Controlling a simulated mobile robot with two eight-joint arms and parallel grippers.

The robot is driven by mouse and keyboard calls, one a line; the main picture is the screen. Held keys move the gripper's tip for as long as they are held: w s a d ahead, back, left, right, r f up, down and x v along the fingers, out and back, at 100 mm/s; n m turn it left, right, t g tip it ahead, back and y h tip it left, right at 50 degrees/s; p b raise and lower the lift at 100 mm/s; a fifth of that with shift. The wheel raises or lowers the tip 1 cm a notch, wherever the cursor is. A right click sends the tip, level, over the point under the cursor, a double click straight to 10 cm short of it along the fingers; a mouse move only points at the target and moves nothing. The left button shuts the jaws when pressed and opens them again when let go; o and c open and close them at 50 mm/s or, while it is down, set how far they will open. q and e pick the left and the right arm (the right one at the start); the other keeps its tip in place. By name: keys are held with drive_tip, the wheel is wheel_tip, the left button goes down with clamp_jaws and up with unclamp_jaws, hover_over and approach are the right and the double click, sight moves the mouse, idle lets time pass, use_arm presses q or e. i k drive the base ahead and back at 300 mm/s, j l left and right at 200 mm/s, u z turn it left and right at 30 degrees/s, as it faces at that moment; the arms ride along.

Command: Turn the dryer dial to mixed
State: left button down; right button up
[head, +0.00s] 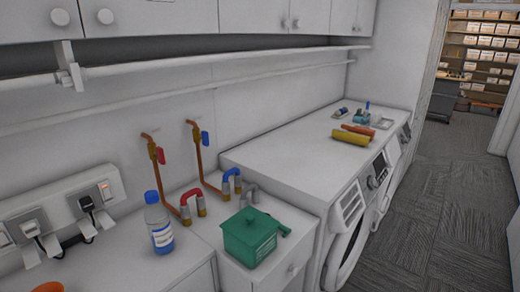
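Two white front-loading machines stand side by side under a white top (290,155) on the right. The nearer machine (347,207) shows a light panel on its upper front and a round door (345,255) below. A dark control panel (378,171) sits further along the front, with a small round shape that may be a dial. Another panel (404,135) shows on the far machine. I cannot tell which machine is the dryer or read any dial setting. Neither of my grippers is in view.
A blue-capped bottle (160,225) and a green box (250,236) stand on the near counter by copper pipes (160,175). Yellow (350,137) and red rolls and small items lie on the machine top. Carpeted floor (440,215) is clear along the right; shelves stand beyond the doorway.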

sight(405, 138)
drive_tip(key=i+l+z, duration=0.65)
drive_tip(key=z, duration=0.15)
drive_tip(key=i+l+z, duration=0.35)
drive_tip(key=i+z, duration=0.4)
drive_tip(key=i, duration=1.25)
drive_tip(key=i+l+u, duration=0.1)
drive_tip(key=i+u, duration=0.35)
drive_tip(key=i+l+u, duration=0.35)
drive_tip(key=i+u, duration=0.15)
drive_tip(key=i+l+u, duration=0.9)
drive_tip(key=l, duration=0.2)
drive_tip(key=i+l+u, duration=0.15)
drive_tip(key=l, duration=0.25)
drive_tip(key=k, duration=0.05)
